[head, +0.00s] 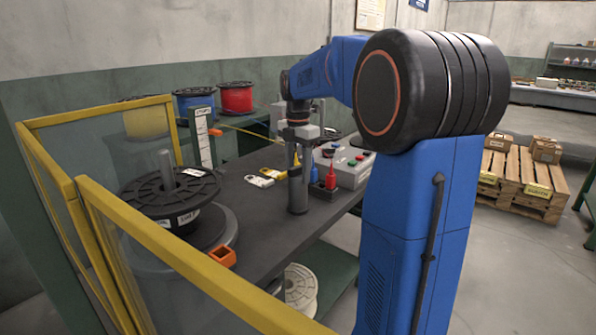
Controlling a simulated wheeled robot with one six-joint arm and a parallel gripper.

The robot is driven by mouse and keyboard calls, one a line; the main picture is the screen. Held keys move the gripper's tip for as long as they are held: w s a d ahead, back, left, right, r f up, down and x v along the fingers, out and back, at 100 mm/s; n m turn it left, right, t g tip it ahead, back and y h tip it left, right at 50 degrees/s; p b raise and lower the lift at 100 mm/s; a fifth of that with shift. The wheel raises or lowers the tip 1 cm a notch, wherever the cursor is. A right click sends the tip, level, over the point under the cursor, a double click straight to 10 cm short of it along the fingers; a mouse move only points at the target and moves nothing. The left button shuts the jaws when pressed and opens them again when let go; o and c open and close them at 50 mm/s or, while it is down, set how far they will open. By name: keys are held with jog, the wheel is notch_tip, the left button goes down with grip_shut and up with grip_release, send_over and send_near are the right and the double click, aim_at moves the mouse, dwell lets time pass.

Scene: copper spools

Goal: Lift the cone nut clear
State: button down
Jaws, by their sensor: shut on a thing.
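My gripper (300,143) is over the dark workbench (245,200), at the top of an upright grey post (298,190). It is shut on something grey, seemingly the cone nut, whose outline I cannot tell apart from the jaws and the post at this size. I cannot tell whether the nut is touching the post or apart from it. A black spool (150,195) lies flat at the left of the bench, with a bare grey spindle (167,168) standing up through its middle.
An orange block (222,256) is at the front. Yellow-framed guard panels (190,270) close off the left and front.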

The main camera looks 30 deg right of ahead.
jog(key=shift+r, duration=0.1)
dwell(0.3)
jog(key=shift+r, duration=3.25)
